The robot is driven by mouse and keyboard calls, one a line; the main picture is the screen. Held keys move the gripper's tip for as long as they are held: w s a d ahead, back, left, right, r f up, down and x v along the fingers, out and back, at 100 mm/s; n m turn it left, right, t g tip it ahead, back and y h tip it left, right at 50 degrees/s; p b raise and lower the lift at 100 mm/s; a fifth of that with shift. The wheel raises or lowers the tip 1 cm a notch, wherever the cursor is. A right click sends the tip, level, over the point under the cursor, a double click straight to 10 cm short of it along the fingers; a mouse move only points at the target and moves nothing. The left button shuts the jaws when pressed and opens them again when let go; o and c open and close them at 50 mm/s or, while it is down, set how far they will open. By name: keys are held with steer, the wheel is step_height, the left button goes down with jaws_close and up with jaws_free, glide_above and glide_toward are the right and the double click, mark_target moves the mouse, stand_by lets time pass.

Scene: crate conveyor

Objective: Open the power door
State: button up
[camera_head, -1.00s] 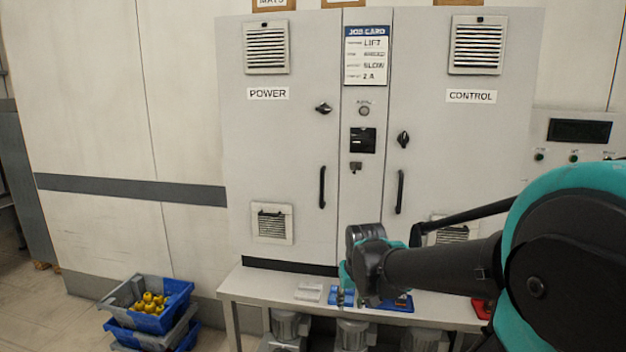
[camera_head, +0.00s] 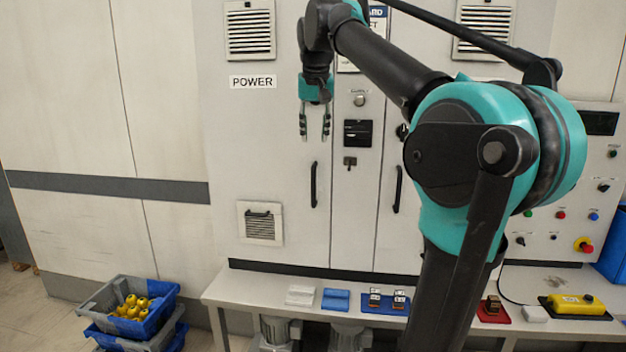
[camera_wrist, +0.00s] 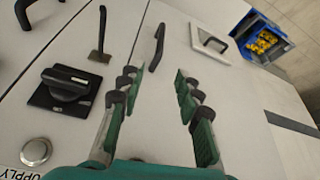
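The power door (camera_head: 265,150) is a pale grey cabinet panel under a POWER label (camera_head: 252,82). It looks closed, flush with the centre column. Its black vertical bar handle (camera_head: 314,184) is on its right side and also shows in the wrist view (camera_wrist: 158,46). My gripper (camera_head: 314,138) hangs fingers down in front of the door's upper right, above the handle. In the wrist view, my gripper's fingers (camera_wrist: 155,95) are spread with nothing between them, apart from the handle. The door's turn knob is hidden behind my gripper or arm.
The centre column carries a black rotary switch (camera_wrist: 65,88), a key (camera_wrist: 98,40) and a round button (camera_wrist: 36,151). A bench (camera_head: 262,312) with small blocks runs below the cabinet. Stacked crates (camera_head: 165,318) holding yellow items stand on the floor at left.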

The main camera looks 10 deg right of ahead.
mark_target(313, 175)
steer(key=x, duration=1.7)
steer(key=shift+w+a+f, duration=0.1)
steer(key=shift+f, duration=0.05)
jaws_close()
